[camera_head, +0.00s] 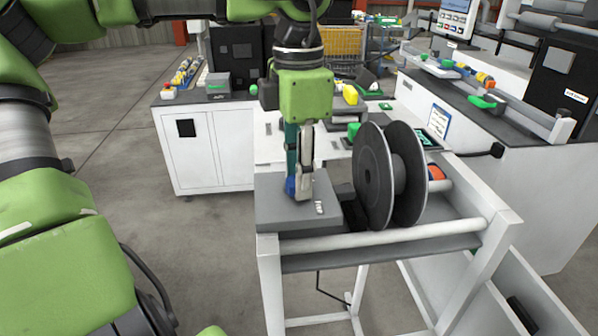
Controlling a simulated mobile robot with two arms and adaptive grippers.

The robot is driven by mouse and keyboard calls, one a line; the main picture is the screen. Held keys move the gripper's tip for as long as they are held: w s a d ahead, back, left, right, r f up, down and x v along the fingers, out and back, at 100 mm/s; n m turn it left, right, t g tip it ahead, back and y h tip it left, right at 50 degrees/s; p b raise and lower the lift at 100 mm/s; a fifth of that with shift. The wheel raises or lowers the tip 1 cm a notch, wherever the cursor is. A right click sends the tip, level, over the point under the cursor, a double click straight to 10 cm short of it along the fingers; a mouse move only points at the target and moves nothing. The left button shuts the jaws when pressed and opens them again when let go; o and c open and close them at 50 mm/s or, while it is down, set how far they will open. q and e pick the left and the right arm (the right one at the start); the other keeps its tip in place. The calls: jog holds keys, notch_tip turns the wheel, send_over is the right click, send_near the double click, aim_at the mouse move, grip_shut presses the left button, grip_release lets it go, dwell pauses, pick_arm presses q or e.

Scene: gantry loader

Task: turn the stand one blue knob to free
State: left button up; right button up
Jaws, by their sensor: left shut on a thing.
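The stand (380,235) is a white frame with a grey plate on its left and a large dark spool (372,178) on its right. The blue knob (291,187) sits on the grey plate, mostly hidden by my left gripper (299,190). The gripper points straight down and is shut on the knob. Which way the knob is turned cannot be seen. A small light label with marks lies on the plate just right of the fingertips. My right gripper is not in view.
A white cabinet (205,150) with a dark top stands behind to the left. A long white machine (490,135) with rollers stands on the right. The spool is close to the right of my gripper. The grey floor at left is clear.

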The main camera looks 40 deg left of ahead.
pick_arm(q)
jog(key=o, duration=1.1)
jog(key=shift+r, duration=0.2)
notch_tip(320, 180, up, 12)
jog(key=shift+f, duration=0.2)
